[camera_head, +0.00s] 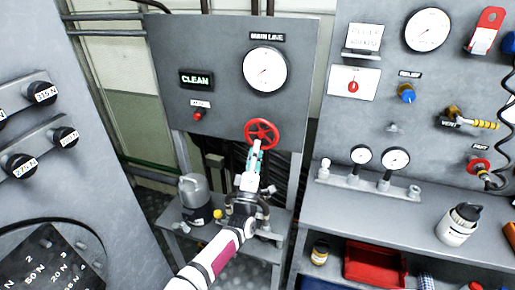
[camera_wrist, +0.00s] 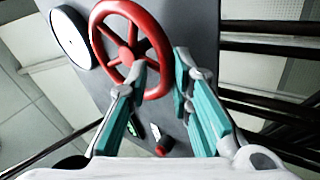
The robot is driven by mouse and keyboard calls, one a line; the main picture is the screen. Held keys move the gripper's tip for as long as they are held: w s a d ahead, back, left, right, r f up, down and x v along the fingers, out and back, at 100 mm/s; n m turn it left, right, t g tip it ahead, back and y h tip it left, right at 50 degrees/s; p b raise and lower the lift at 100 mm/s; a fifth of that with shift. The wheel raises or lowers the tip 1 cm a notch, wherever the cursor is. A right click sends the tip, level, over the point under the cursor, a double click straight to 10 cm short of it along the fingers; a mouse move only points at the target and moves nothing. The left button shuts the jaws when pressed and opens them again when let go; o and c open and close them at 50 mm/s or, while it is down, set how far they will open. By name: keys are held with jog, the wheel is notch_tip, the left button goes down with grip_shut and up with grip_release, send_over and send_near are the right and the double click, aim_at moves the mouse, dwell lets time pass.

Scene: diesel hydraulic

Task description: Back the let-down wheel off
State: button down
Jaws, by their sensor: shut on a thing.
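The red handwheel (camera_head: 262,132) is mounted on the grey panel below the main line gauge (camera_head: 265,69). In the wrist view the red wheel (camera_wrist: 128,53) shows its spokes and hub, with its rim passing between my fingers. My gripper (camera_head: 257,149) reaches the wheel's lower rim from below. In the wrist view my gripper (camera_wrist: 161,72) has one teal-padded finger on each side of the rim and is shut on it. The gauge (camera_wrist: 70,38) also shows at the upper left there.
A grey canister (camera_head: 194,192) stands on the low bench beside my arm. A gauge manifold (camera_head: 368,183) is on the right-hand bench.

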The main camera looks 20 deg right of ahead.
jog(key=shift+d+f+n+y+p, duration=0.25)
jog(key=shift+n+y+p, duration=0.15)
jog(key=shift+n, duration=0.3)
jog(key=c, duration=1.5)
grip_release()
jog(key=shift+r+t, duration=0.15)
jog(key=shift+t, duration=0.15)
jog(key=v, duration=1.2)
